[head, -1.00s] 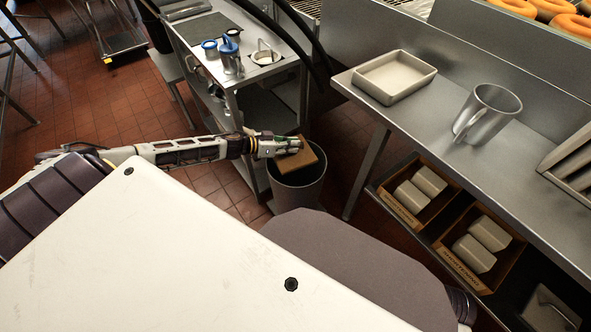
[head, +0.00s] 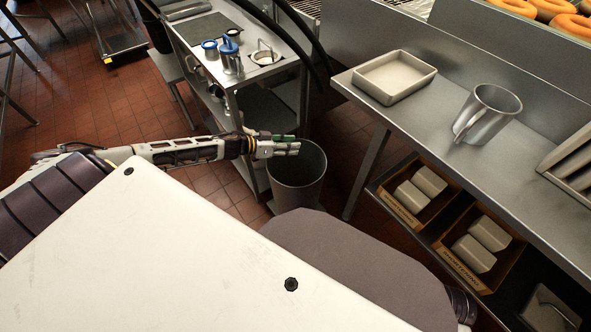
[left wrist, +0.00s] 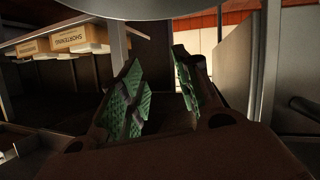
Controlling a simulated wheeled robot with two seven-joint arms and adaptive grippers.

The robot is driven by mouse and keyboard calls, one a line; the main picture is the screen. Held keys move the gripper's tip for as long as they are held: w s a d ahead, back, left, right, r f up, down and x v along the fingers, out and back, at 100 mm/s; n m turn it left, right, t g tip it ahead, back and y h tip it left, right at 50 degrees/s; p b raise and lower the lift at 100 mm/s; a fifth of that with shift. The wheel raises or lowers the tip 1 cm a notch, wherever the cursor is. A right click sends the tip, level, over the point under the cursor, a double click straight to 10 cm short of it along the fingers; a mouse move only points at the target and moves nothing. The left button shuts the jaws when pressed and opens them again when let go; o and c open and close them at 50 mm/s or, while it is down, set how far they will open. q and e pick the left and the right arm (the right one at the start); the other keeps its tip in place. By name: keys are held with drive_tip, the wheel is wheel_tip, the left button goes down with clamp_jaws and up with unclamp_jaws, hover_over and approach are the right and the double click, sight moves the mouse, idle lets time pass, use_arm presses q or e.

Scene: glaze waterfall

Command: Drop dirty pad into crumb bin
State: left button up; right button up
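The crumb bin (head: 298,187) is a grey, round, open-topped bin on the floor between the steel cart and the steel counter. My left gripper (head: 292,147) is over the bin's mouth near its left rim. In the left wrist view its green-padded fingers (left wrist: 162,95) stand apart with nothing between them. The brown pad is not visible in any view now; the part of the bin's inside that shows in the head view looks dark and empty, and its bottom is hidden. My right gripper is not in view.
A steel cart (head: 232,84) with blue-lidded containers stands left of the bin. The steel counter (head: 440,125) at right holds a pale tray (head: 394,78) and a metal pitcher (head: 487,113). Cardboard boxes (head: 467,262) with pale blocks sit on its lower shelf.

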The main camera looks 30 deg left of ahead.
use_arm(q)
drive_tip(key=v, duration=1.1)
idle(1.8)
drive_tip(key=shift+a+r, duration=0.1)
drive_tip(key=shift+r, duration=0.1)
idle(0.3)
drive_tip(key=shift+f, duration=0.1)
idle(0.7)
